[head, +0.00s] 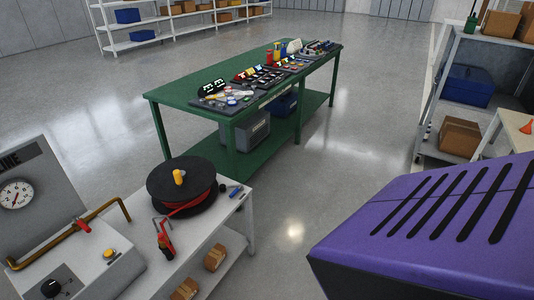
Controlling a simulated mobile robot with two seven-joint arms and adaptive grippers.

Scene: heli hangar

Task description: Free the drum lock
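A black drum (165,184) wound with red cable or hose lies flat on a grey-white bench (203,238) at the lower left. A yellow knob (180,177) stands up at the middle of its top; I cannot tell whether this is the lock or how it is set. A red-handled piece (166,246) lies on the bench in front of the drum. Small dark and blue pieces (236,191) lie at the drum's right. Neither of my grippers is in view.
A grey panel with a gauge (15,195), a brass pipe (60,246) and a black knob (51,287) stands left of the drum. A green table (175,92) with tools is behind. A purple slotted body (430,225) fills the lower right. Open floor (300,190) lies between.

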